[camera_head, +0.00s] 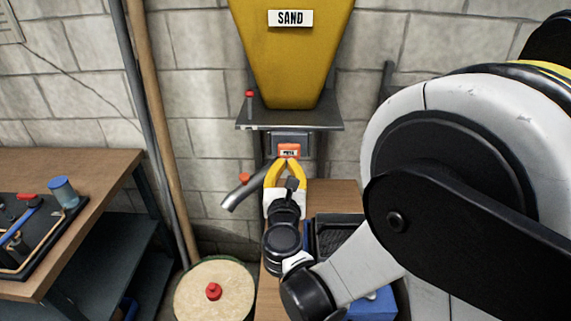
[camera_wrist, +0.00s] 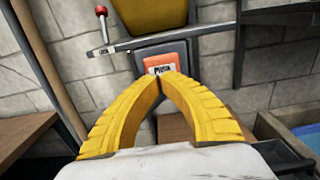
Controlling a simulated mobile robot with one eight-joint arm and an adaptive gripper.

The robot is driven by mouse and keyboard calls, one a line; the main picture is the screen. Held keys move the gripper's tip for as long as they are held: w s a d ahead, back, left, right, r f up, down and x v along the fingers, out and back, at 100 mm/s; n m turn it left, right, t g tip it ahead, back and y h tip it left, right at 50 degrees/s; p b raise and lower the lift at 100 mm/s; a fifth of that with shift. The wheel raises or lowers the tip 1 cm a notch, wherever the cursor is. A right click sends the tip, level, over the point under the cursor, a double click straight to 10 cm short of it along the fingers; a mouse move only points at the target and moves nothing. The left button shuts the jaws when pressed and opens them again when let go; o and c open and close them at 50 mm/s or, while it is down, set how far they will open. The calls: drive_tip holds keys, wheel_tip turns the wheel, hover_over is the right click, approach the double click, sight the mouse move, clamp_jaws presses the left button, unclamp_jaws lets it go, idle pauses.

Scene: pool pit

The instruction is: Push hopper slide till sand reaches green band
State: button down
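The yellow hopper (camera_head: 290,45) labelled SAND stands above a grey shelf plate. Below the plate is an orange slide block (camera_head: 289,151) with a white label; the label reads like PUSH in the wrist view (camera_wrist: 177,60). My gripper (camera_head: 288,160) has yellow fingers with their tips together, right in front of the block. In the wrist view the fingertips (camera_wrist: 168,76) overlap the label's lower edge; I cannot tell whether they touch. A grey metal spout (camera_head: 240,192) slants down to the left. No green band or flowing sand is visible.
A round tub (camera_head: 180,300) with a pale top and red knob stands below the spout. A wooden bench (camera_head: 85,170) with a tool tray is at left. Poles lean on the block wall. A dark tray (camera_head: 338,236) sits right of my gripper.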

sight(287, 154)
drive_tip(key=shift+w+b, duration=0.3)
drive_tip(key=shift+w, duration=1.4)
drive_tip(key=w, duration=0.5)
drive_tip(key=shift+w+d+b, duration=0.1)
drive_tip(key=shift+w+b, duration=0.1)
drive_tip(key=shift+b, duration=0.1)
